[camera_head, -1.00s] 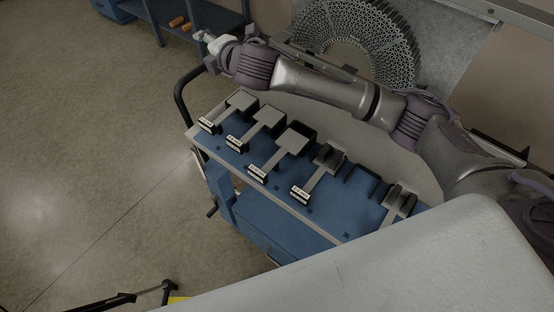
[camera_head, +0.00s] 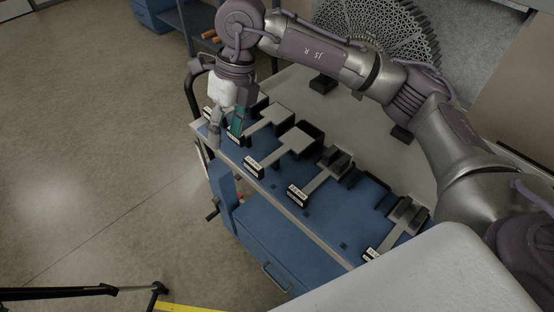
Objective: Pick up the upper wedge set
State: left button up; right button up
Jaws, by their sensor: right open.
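Several labelled flat metal tools with block-like handles lie in a row on a blue cart top (camera_head: 325,215). I cannot read the labels, so I cannot tell which is the upper wedge set. The leftmost tool is mostly hidden by my right gripper (camera_head: 227,135). That gripper points down over the left end of the row, its fingers apart and empty, beside the handle of the second tool (camera_head: 276,116). Whether it touches it I cannot tell. A third tool (camera_head: 294,142) and a fourth with dark paired blocks (camera_head: 337,164) lie to the right. My left gripper is not in view.
Another tool with dark blocks (camera_head: 408,213) lies at the right end of the row. A large ring-shaped lattice (camera_head: 388,25) stands behind the cart. A blue shelf (camera_head: 190,22) with orange-brown cylinders stands at the back. The floor (camera_head: 70,150) left of the cart is clear.

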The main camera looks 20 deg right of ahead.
jog(key=d+m+h, duration=0.1)
jog(key=d+h, duration=0.2)
jog(key=d, duration=0.2)
jog(key=p, duration=0.2)
send_over(253, 162)
jog(key=s, duration=0.1)
jog(key=shift+m+t, duration=0.3)
notch_tip(253, 162, down, 9)
jog(key=shift+s, duration=0.1)
jog(key=shift+f, duration=0.3)
jog(key=shift+w+f+p, duration=0.25)
jog(key=shift+f+p, duration=0.35)
jog(key=shift+f, duration=0.6)
jog(key=shift+w+f+p, duration=0.25)
jog(key=shift+f+p, duration=0.35)
jog(key=shift+f, duration=0.55)
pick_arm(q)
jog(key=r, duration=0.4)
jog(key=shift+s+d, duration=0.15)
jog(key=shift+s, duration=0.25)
pick_arm(e)
grip_shut()
jog(key=shift+r, duration=0.1)
